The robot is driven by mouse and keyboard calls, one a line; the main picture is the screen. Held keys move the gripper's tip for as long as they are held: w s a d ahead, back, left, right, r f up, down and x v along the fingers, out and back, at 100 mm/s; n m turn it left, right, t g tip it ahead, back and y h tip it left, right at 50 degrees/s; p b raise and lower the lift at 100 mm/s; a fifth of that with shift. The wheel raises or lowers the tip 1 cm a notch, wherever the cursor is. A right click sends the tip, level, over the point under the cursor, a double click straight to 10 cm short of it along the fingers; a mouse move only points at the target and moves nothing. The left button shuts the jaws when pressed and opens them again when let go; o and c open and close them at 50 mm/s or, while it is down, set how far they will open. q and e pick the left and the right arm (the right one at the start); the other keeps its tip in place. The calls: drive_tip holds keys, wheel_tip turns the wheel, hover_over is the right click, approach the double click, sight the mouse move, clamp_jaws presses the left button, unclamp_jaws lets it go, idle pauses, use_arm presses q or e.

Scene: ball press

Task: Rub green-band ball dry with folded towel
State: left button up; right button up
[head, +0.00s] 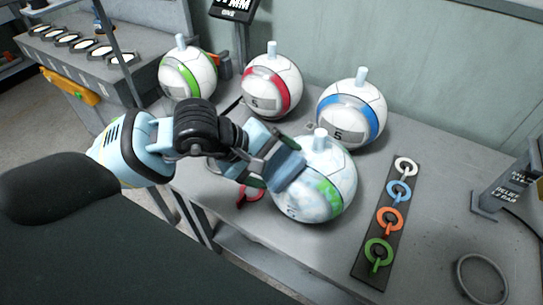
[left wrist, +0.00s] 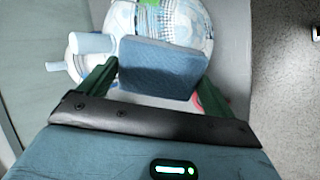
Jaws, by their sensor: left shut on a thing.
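A folded blue towel (head: 286,172) is held between the fingers of my left gripper (head: 262,166). The towel lies against or just in front of the upper left side of the front ball (head: 325,196); I cannot tell if they touch. This ball has a green band and whitish-blue smears, and a pale stem on top. It stands on the grey table. In the left wrist view the towel (left wrist: 162,68) sits between two green fingers, covering part of the ball (left wrist: 187,24). My right gripper is not in view.
Behind stand a red-band ball (head: 272,88), a blue-band ball (head: 352,112) and another green-band ball (head: 188,72). A dark strip with coloured rings (head: 372,262) lies right of the front ball.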

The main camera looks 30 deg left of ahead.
use_arm(q)
drive_tip(key=shift+s+d, duration=0.2)
drive_tip(key=shift+d, duration=0.05)
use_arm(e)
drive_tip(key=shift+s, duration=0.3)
use_arm(q)
drive_tip(key=shift+a, duration=0.1)
drive_tip(key=shift+w+a, duration=0.15)
drive_tip(key=shift+w, duration=0.05)
drive_tip(key=shift+w+a, duration=0.4)
drive_tip(key=shift+a, duration=0.1)
drive_tip(key=shift+w+a+b, duration=0.4)
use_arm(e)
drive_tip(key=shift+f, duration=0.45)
use_arm(q)
drive_tip(key=shift+s+d, duration=0.1)
drive_tip(key=shift+d, duration=0.05)
drive_tip(key=shift+s+d, duration=0.9)
drive_tip(key=shift+d, duration=0.1)
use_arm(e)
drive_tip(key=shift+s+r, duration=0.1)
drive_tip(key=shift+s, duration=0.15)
